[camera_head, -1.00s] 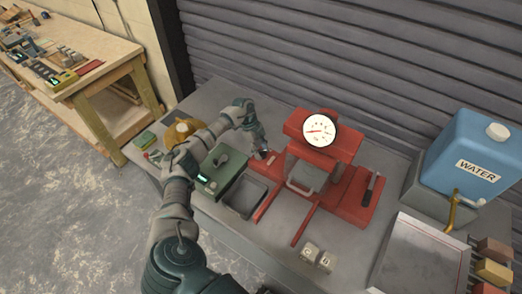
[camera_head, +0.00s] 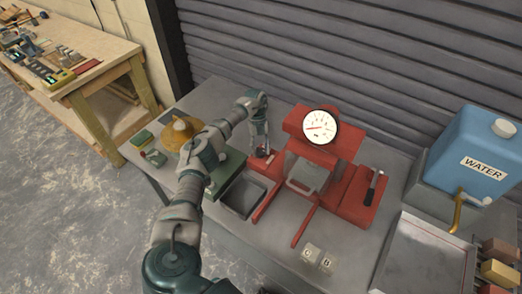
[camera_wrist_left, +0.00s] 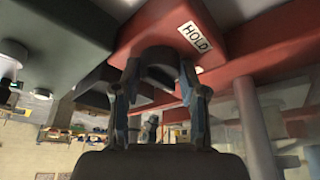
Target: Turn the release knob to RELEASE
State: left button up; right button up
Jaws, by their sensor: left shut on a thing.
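The release knob (camera_wrist_left: 158,58) is dark and round and sits on the red press body (camera_wrist_left: 205,25), beside a white label reading HOLD (camera_wrist_left: 195,37). My left gripper (camera_wrist_left: 160,78) has one finger on each side of the knob and is shut on it. In the head view my left gripper (camera_head: 262,148) points down at the red block left of the press (camera_head: 330,150); the knob is mostly hidden there. No RELEASE label can be read. My right gripper is not in view.
A round gauge (camera_head: 320,127) tops the press. A grey tray (camera_head: 242,197) and a green box (camera_head: 228,168) stand left of it. Two small lettered cubes (camera_head: 318,257) lie in front. A blue water tank (camera_head: 475,150) and a pale tray (camera_head: 425,255) are at the right.

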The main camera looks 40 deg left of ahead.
pick_arm(q)
jog(key=shift+w, duration=0.1)
dwell(0.4)
jog(key=o, duration=1.1)
jog(key=shift+a, duration=0.1)
jog(key=shift+o, duration=0.2)
jog(key=shift+w+a+f, duration=0.1)
jog(key=v, duration=0.5)
jog(key=shift+w+a+r, duration=0.1)
jog(key=shift+w+r, duration=0.1)
jog(key=shift+r, duration=0.05)
jog(key=shift+v, duration=0.95)
jog(key=shift+a+f, duration=0.1)
jog(key=shift+a, duration=0.05)
